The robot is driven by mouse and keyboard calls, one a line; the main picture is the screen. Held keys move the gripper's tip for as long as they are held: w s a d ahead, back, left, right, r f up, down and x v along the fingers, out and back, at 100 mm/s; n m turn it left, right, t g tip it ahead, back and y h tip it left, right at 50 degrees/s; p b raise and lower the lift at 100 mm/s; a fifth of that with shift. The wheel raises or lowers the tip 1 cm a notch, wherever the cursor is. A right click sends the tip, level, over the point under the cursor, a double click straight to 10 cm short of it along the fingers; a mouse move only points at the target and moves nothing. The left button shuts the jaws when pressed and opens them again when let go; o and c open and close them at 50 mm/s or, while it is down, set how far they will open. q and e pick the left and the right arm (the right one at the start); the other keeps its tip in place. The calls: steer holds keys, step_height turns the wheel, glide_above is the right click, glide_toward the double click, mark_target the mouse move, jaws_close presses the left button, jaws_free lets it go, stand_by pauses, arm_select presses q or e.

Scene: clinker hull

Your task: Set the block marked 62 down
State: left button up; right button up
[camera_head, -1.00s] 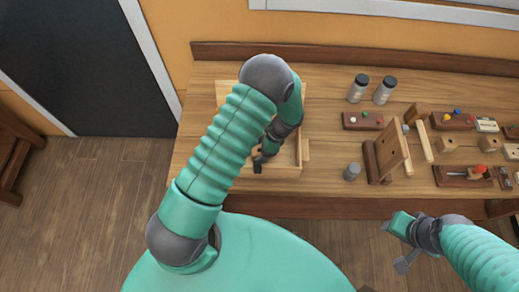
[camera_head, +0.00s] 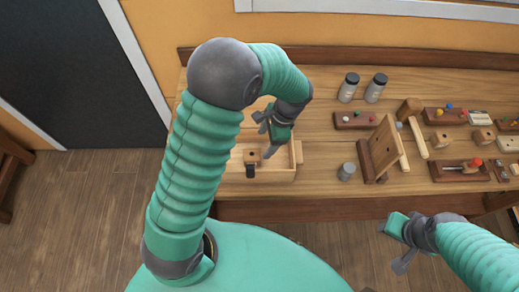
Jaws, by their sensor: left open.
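A small wooden block (camera_head: 251,157) with a dark spot on top sits inside the shallow wooden tray (camera_head: 275,176) on the bench. No number can be read on it at this size. A dark upright piece (camera_head: 250,171) is just in front of the block. My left gripper (camera_head: 266,134) is open and empty, above the tray's right part, up and to the right of the block and apart from it. My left arm hides the tray's left side. My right gripper (camera_head: 394,246) looks open and empty, in front of the bench edge.
A grey-lidded jar (camera_head: 346,171) and an upright wooden board (camera_head: 383,149) stand right of the tray. Two dark-capped bottles (camera_head: 348,88) stand behind. Racks with coloured knobs (camera_head: 354,120) and several small blocks fill the right. Bench between tray and jar is clear.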

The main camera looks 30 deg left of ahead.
arm_select(q)
steer(key=s+d+r+n+t+h, duration=0.2)
steer(key=s+r+n+t+h, duration=0.1)
steer(key=s+n, duration=0.7)
step_height(320, 180, up, 2)
steer(key=shift+d+r+t, duration=0.15)
steer(key=shift+d+t, duration=0.15)
steer(key=shift+t, duration=0.4)
arm_select(e)
steer(key=shift+s+r, duration=0.1)
steer(key=shift+s, duration=0.2)
arm_select(q)
steer(key=shift+w, duration=0.2)
arm_select(e)
steer(key=shift+w, duration=0.2)
